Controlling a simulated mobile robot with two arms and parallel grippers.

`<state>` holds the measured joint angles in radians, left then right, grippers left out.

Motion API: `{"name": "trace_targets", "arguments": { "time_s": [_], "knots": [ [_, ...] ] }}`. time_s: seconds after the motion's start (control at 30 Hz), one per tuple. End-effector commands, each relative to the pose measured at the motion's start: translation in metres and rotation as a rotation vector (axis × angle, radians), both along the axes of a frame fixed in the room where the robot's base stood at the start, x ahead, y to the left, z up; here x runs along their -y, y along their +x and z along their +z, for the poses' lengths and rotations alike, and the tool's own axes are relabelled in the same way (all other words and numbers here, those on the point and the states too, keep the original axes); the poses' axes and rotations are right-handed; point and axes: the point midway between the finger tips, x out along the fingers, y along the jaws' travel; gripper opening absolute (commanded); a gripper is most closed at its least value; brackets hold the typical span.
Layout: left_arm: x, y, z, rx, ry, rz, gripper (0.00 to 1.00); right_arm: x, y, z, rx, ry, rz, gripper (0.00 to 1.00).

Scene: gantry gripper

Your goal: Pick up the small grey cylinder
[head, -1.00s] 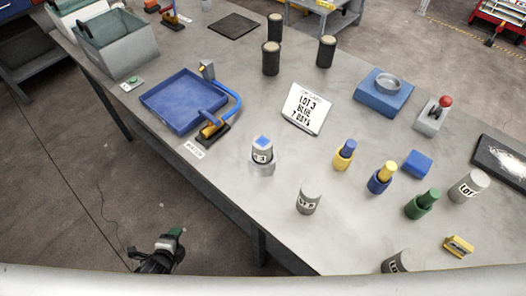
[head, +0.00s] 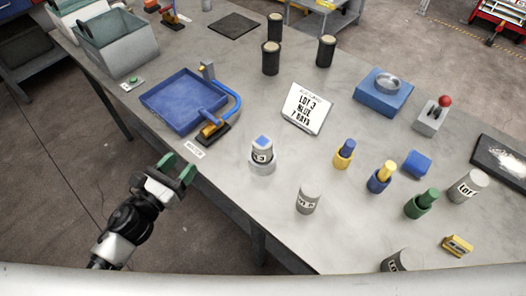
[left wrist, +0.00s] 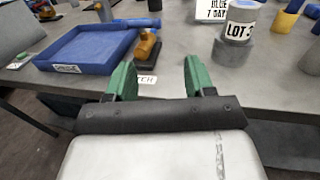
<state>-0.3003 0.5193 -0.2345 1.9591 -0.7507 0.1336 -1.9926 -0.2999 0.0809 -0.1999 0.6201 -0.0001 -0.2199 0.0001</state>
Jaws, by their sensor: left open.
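A light can (head: 262,148) labelled 3, with a blue square on top, stands on a short grey cylinder (head: 261,168) near the table's front edge. In the left wrist view the can (left wrist: 240,22) reads LOT 3 and the grey cylinder (left wrist: 232,52) is under it, right of my fingers. Another grey cylinder (head: 308,200) with a label stands to the right, and more labelled grey cylinders stand at the right (head: 468,186) and front (head: 400,262). My left gripper (head: 179,169), with green fingers, is open and empty by the table's front edge, left of the can. My right gripper is not in view.
A sign (head: 305,108) reads LOT 3 BLUE 7 DAYS. Coloured pegs in holders (head: 380,180) stand to the right. Bare tabletop lies between the can and the sign.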

Motion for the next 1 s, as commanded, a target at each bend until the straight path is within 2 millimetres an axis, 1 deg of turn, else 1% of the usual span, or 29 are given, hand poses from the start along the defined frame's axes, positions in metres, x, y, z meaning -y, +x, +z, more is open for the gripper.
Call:
{"name": "trace_targets", "arguments": {
  "time_s": [0.37,0.4,0.47,0.5,0.57,0.6,0.7,0.8,0.9,1.0],
  "knots": [
    [0.0,0.0,0.0,-0.001,-0.002,0.001,0.54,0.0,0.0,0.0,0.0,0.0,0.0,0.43],
    [0.0,0.0,0.0,-0.001,-0.002,0.001,0.57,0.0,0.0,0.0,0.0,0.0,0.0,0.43],
    [0.005,-0.001,-0.002,-0.003,-0.004,0.003,0.66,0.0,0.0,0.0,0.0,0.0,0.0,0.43],
    [0.014,-0.003,-0.004,-0.007,-0.006,0.006,0.72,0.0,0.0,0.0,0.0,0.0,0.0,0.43],
    [0.037,-0.009,-0.009,-0.013,-0.011,0.017,0.81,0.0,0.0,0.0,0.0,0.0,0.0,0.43],
    [0.057,-0.013,-0.011,-0.015,-0.011,0.026,0.83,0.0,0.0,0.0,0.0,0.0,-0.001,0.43],
    [0.104,-0.024,-0.009,-0.015,-0.011,0.053,0.83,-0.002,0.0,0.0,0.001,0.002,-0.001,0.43],
    [0.136,-0.031,-0.002,-0.006,-0.008,0.075,0.83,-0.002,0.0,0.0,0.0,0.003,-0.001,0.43],
    [0.152,-0.028,0.003,0.0,-0.005,0.086,0.83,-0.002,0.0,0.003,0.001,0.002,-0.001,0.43],
    [0.159,-0.015,0.005,0.002,-0.002,0.087,0.83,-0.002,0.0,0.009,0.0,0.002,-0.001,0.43]
  ]
}}
